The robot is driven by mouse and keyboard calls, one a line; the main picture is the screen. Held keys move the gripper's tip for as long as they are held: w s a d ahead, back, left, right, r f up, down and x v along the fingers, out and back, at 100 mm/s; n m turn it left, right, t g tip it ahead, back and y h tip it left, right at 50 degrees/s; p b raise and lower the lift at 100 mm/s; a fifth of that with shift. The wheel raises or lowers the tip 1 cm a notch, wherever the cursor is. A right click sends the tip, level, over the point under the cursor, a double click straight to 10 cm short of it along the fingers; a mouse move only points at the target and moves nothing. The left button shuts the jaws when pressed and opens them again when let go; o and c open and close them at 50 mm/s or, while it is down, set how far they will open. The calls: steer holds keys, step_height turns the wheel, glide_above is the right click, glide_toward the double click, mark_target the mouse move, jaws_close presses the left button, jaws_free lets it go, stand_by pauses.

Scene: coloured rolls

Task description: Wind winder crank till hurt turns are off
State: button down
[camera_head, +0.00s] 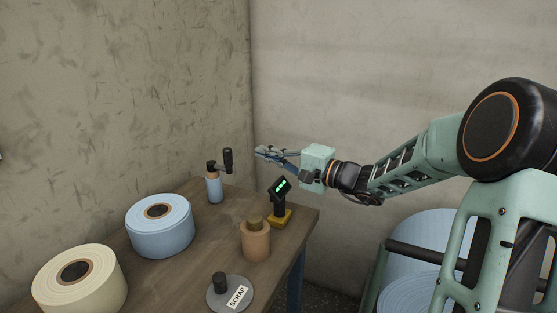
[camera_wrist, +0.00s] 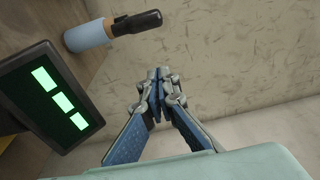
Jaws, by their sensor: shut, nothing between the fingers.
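The winder crank (camera_head: 228,159) has a black handle on top of a light-blue post (camera_head: 214,188) at the back of the table. In the wrist view the crank handle (camera_wrist: 137,22) is at the upper left, with the blue post (camera_wrist: 88,36) beside it. My gripper (camera_head: 262,152) is in the air to the right of the crank, apart from it. In the wrist view its fingertips (camera_wrist: 158,75) meet and hold nothing. A dark display (camera_head: 278,188) with green bars stands on a yellow base in front of my gripper; the display (camera_wrist: 52,98) fills the left of the wrist view.
A blue roll (camera_head: 158,240) and a cream roll (camera_head: 100,295) lie on the wooden table (camera_head: 190,275). A tan spool (camera_head: 255,242) stands near the right edge. A grey disc labelled SCRAP (camera_head: 218,300) has a black knob. Large blue rolls (camera_head: 430,228) sit right of the table. Walls close the back.

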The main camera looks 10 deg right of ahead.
steer(key=shift+s+a+b, duration=0.15)
steer(key=shift+a, duration=1.2)
steer(key=shift+s+a+b, duration=0.1)
steer(key=shift+a+b, duration=0.05)
steer(key=shift+a, duration=1.15)
steer(key=shift+s+a+b, duration=0.35)
steer(key=shift+s+b, duration=0.25)
steer(key=shift+b, duration=0.2)
steer(key=shift+d, duration=0.1)
